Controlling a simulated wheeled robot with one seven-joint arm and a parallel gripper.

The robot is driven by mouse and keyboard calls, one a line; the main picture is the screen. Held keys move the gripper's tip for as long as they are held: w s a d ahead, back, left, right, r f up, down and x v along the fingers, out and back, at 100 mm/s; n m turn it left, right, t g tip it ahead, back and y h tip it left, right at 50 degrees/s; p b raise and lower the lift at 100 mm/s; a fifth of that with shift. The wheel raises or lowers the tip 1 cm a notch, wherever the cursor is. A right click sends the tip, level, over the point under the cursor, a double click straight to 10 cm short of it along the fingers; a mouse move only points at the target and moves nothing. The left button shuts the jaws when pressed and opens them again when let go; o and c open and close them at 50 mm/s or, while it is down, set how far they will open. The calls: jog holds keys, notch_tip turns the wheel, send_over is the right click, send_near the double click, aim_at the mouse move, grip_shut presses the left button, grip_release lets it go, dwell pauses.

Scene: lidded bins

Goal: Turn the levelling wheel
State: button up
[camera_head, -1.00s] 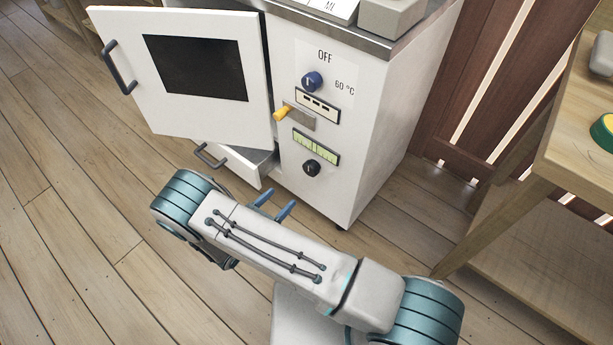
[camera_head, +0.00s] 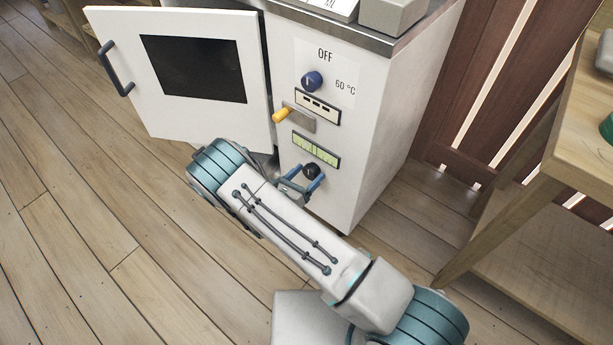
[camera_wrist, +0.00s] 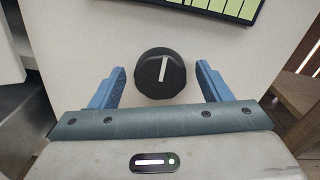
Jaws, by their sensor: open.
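The levelling wheel looks to be the small black knob (camera_head: 311,171) low on the white cabinet's front panel, under a green level strip (camera_head: 316,149). In the wrist view the black knob (camera_wrist: 160,73) carries a white line pointing almost straight up, and the edge of the green strip (camera_wrist: 222,8) shows above it. My gripper (camera_head: 300,186) is at the knob. In the wrist view my gripper (camera_wrist: 161,84) is open, with one blue finger on each side of the knob and a visible gap on both sides.
The cabinet door (camera_head: 180,70) stands open at the left. A wooden table (camera_head: 575,150) stands at the right. The floor between is clear.

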jog(key=c, duration=1)
jog(key=m, duration=1.3)
jog(key=shift+d+m, duration=0.1)
jog(key=shift+m, duration=2.2)
